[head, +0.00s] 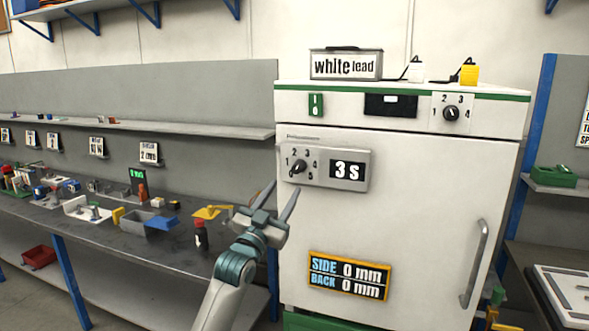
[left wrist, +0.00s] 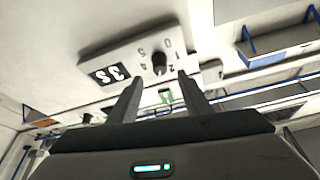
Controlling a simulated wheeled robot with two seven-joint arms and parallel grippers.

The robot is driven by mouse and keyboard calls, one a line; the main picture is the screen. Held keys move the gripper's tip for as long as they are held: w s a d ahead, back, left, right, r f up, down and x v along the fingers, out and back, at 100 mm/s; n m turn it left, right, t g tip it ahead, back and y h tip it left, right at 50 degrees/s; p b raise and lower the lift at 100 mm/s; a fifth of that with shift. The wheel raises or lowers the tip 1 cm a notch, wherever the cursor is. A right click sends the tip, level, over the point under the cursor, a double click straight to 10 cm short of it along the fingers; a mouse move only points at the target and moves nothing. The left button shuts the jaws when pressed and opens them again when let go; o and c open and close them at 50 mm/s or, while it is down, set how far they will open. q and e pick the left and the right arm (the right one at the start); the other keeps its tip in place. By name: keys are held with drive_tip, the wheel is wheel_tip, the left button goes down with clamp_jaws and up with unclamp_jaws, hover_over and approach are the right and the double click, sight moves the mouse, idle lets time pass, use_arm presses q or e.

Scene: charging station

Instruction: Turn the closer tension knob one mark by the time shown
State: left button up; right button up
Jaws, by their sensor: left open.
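The tension knob (head: 298,167) is a small dark dial on a grey box on the white cabinet's door, with numbered marks around it. Its pointer is too small to read surely. The time display (head: 347,170) beside it reads "3 s". My left gripper (head: 284,188) is open and empty, its two fingers pointing up toward the knob from just below. In the left wrist view the knob (left wrist: 160,63) appears upside down, ahead of and between the open fingertips (left wrist: 158,88), with no contact visible. My right gripper is not in view.
A door handle (head: 475,263) is at right. A "SIDE 0 mm, BACK 0 mm" sign (head: 349,276) is lower on the door. A cluttered bench (head: 125,245) stands at left.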

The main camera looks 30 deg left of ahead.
sight(295, 172)
use_arm(q)
drive_tip(key=p+x, duration=0.2)
drive_tip(key=x, duration=0.5)
drive_tip(key=shift+w+r+p, duration=0.2)
drive_tip(key=shift+w+p, duration=0.1)
drive_tip(key=shift+w, duration=0.25)
drive_tip(key=c, duration=1)
drive_tip(key=shift+c, duration=0.2)
